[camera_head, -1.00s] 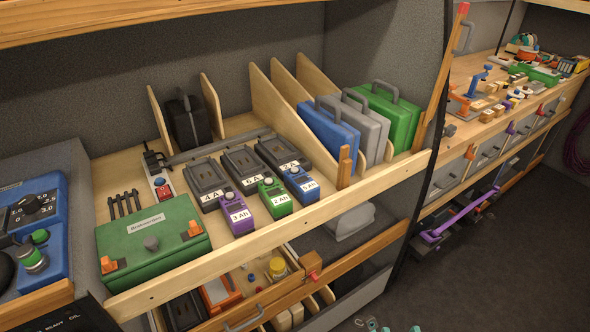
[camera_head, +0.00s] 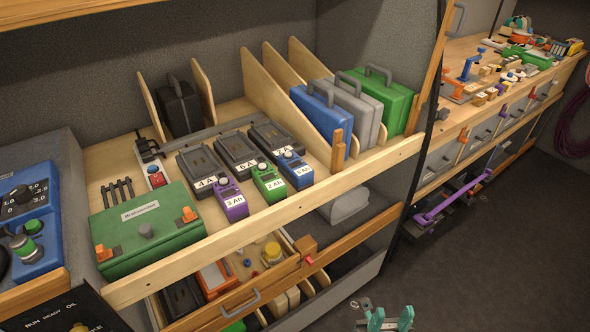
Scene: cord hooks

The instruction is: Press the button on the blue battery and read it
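The blue battery (camera_head: 294,170) sits on the wooden shelf at the right end of a row of three batteries. It has a round grey part on top and a white label ending in "Ah"; its number is too small to read surely. A green battery (camera_head: 267,180) labelled 2 Ah and a purple battery (camera_head: 231,200) labelled 3 Ah stand to its left. No lit reading can be made out on the blue battery. My gripper (camera_head: 391,315) shows at the bottom edge as two teal fingers, apart and empty, well below and right of the battery.
Dark chargers (camera_head: 238,153) stand behind the batteries. A green box (camera_head: 147,229) is at left; blue, grey and green cases (camera_head: 387,98) stand at right. The shelf's front lip (camera_head: 340,187) runs before the batteries. An open drawer (camera_head: 240,298) juts out below.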

